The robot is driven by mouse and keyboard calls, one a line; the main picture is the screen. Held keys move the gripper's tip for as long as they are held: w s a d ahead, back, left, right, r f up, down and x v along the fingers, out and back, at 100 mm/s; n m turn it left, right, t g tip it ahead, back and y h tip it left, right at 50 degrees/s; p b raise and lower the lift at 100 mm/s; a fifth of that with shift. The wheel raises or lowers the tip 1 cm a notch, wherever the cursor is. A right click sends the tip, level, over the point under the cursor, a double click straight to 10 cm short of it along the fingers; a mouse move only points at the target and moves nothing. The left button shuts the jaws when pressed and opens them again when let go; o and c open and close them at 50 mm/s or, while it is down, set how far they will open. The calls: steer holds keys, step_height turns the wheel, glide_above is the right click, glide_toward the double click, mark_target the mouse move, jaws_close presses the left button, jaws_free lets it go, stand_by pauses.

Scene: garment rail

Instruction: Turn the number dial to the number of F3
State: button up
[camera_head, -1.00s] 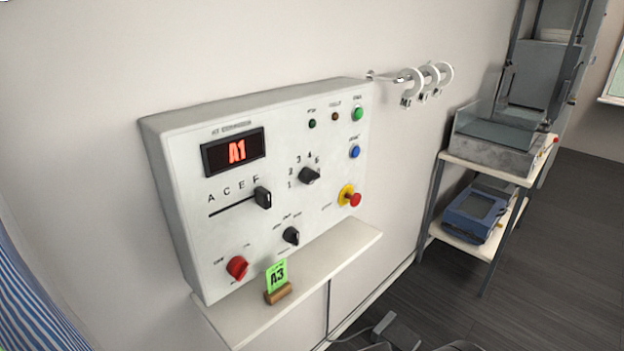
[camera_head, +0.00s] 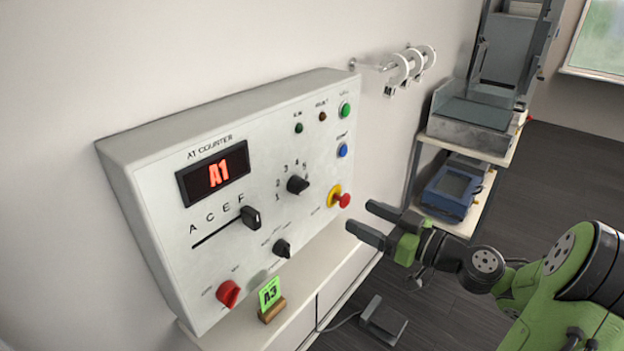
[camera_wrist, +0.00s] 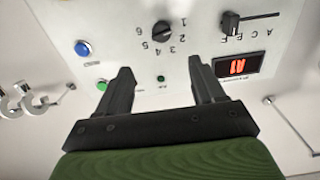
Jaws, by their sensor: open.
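The white control panel (camera_head: 160,230) on the wall has a black number dial (camera_head: 297,185) with printed numbers around it; I cannot tell which number its pointer marks. In the wrist view the dial (camera_wrist: 161,29) appears upside down, beyond the fingertips. The red display (camera_head: 213,174) reads A1. The black letter slider (camera_head: 250,217) sits at the F end of its slot. A green card (camera_head: 269,292) reading A3 stands in a wooden holder below the panel. My gripper (camera_head: 360,219) is open and empty, right of the panel and apart from it. Its fingers (camera_wrist: 160,68) frame the wrist view.
The panel also carries a red-yellow button (camera_head: 341,198), a blue button (camera_head: 342,150), a green button (camera_head: 345,110), a lower black knob (camera_head: 282,249) and a red knob (camera_head: 228,293). A shelf ledge (camera_head: 292,306) juts out below. A rail with rings (camera_head: 405,67) is upper right.

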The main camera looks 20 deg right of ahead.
mark_target(305, 189)
steer(key=p+x, duration=0.3)
steer(key=x, duration=1.2)
steer(key=shift+w+a, duration=0.2)
steer(key=shift+a, duration=0.15)
steer(key=shift+s, duration=0.1)
steer(key=c, duration=1)
